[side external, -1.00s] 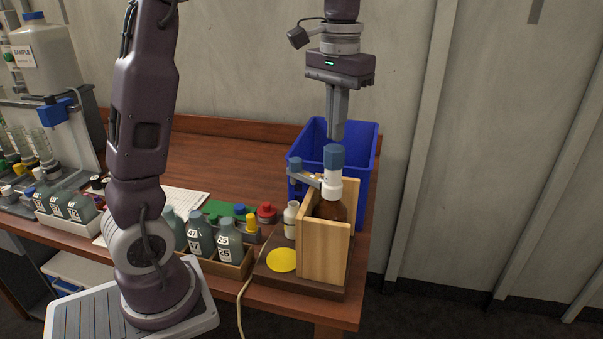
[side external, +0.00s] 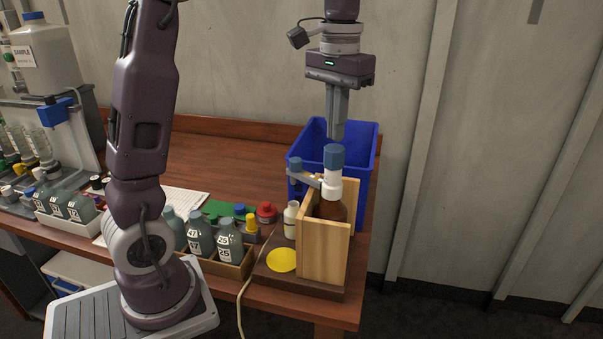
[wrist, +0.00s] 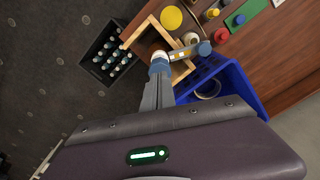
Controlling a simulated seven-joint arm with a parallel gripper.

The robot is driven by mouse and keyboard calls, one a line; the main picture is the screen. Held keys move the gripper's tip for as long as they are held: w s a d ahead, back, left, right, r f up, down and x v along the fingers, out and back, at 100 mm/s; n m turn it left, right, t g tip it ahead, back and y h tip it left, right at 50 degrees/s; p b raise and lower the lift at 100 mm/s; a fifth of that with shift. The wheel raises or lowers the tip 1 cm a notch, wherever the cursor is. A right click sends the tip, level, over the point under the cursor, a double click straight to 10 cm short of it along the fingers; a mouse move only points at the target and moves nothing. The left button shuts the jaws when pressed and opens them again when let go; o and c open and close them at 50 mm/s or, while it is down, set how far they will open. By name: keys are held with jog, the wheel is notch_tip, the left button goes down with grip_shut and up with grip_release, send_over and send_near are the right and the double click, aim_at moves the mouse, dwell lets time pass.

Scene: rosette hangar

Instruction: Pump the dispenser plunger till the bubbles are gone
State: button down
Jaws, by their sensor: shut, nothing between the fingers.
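The dispenser is a brown bottle (side external: 329,209) in an open wooden box (side external: 322,251), with a white collar (side external: 332,188) and a blue-topped plunger (side external: 333,157). A grey side arm (side external: 309,179) runs left to a blue knob (side external: 295,163). My gripper (side external: 337,140) is shut and empty, pointing down at the plunger top; I cannot tell whether it touches. In the wrist view, my gripper's fingertips (wrist: 155,84) reach the plunger (wrist: 160,57) and partly cover it. The bottle's lower part is hidden by the box, and no bubbles can be made out.
A blue bin (side external: 363,150) stands right behind the dispenser. A small white bottle (side external: 291,219) and a yellow disc (side external: 282,260) are left of the box. Labelled bottles (side external: 229,239) stand further left. A bottle crate (wrist: 108,53) is on the floor.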

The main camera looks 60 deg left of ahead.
aim_at(334, 148)
jog(key=shift+f, duration=1.6)
jog(key=shift+r, duration=3.55)
jog(key=shift+f, duration=1.95)
